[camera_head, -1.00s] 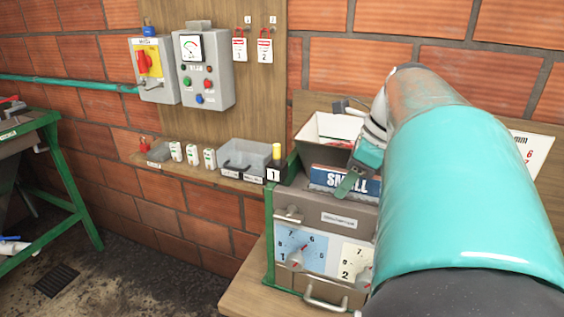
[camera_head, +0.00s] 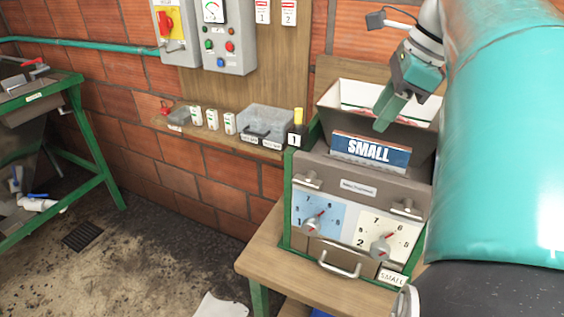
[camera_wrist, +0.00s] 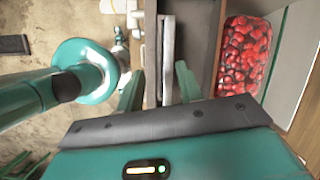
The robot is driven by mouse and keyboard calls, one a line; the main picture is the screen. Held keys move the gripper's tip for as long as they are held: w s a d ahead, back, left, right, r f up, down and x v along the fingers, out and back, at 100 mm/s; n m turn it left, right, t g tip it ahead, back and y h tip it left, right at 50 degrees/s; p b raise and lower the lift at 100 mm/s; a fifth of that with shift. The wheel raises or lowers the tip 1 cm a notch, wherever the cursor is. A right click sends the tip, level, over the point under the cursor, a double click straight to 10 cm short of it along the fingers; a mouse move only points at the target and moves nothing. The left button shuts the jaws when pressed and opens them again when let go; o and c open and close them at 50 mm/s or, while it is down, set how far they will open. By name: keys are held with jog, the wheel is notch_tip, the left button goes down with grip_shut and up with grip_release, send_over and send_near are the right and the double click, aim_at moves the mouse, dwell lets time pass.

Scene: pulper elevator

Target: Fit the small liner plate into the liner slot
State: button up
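The small liner plate (camera_head: 368,150), blue with white "SMALL" lettering, stands upright on top of the grey machine's front panel (camera_head: 325,177), before the hopper. Its lower edge meets the machine top; the liner slot is hidden, so I cannot tell how deep it sits. My gripper (camera_head: 384,122) is over the plate's upper edge, pointing down. In the wrist view my gripper (camera_wrist: 158,88) is open, its green fingers apart. A thin grey strip (camera_wrist: 167,55), apparently the plate's top edge, lies between the finger lines, with no visible contact.
The hopper (camera_head: 335,98) stands just behind the plate; red cherries (camera_wrist: 240,50) fill it in the wrist view. Two dials (camera_head: 315,220) and a pull handle (camera_head: 338,262) are on the machine's front. A shelf with a grey bin (camera_head: 265,122) is to the left.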

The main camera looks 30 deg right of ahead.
jog(key=s+a+f+n+t+h, duration=0.2)
jog(key=a+f+n, duration=1.8)
jog(key=n, duration=0.5)
jog(key=shift+s+a+f+n, duration=0.2)
jog(key=shift+a+f+n, duration=0.1)
jog(key=shift+a, duration=0.9)
jog(key=shift+d, duration=0.15)
